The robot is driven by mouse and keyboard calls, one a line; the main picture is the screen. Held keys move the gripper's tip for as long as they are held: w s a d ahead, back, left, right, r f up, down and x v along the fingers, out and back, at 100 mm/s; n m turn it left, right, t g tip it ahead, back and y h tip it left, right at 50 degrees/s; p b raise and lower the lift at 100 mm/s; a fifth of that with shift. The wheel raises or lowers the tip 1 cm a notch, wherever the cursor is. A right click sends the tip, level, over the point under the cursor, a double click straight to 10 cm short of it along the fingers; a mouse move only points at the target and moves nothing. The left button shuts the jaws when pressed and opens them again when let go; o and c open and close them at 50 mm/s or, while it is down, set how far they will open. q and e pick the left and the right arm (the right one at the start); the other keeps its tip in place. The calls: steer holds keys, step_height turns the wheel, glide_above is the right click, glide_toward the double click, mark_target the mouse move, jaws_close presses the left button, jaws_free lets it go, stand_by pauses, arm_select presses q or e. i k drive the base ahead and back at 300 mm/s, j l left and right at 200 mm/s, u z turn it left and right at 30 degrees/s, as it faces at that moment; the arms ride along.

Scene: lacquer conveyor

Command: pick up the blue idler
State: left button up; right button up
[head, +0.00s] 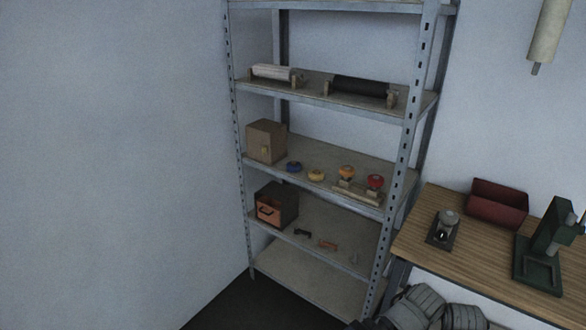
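A small blue round piece (293,167), which looks like the blue idler, sits on the middle shelf (330,154) of a grey metal rack. It is just right of a tan box and left of a yellow round piece (316,175). Nothing covers it in the head view.
An orange piece (347,171) and a red piece (376,182) stand right of the yellow one, by a wooden holder (357,194). The tan box (266,141) is at the left. Rollers are on the shelf above. A wooden bench (420,225) stands right of the rack.

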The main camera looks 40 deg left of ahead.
mark_target(297, 167)
steer(key=u, duration=1.25)
steer(key=z, duration=1.75)
steer(key=u, duration=1.75)
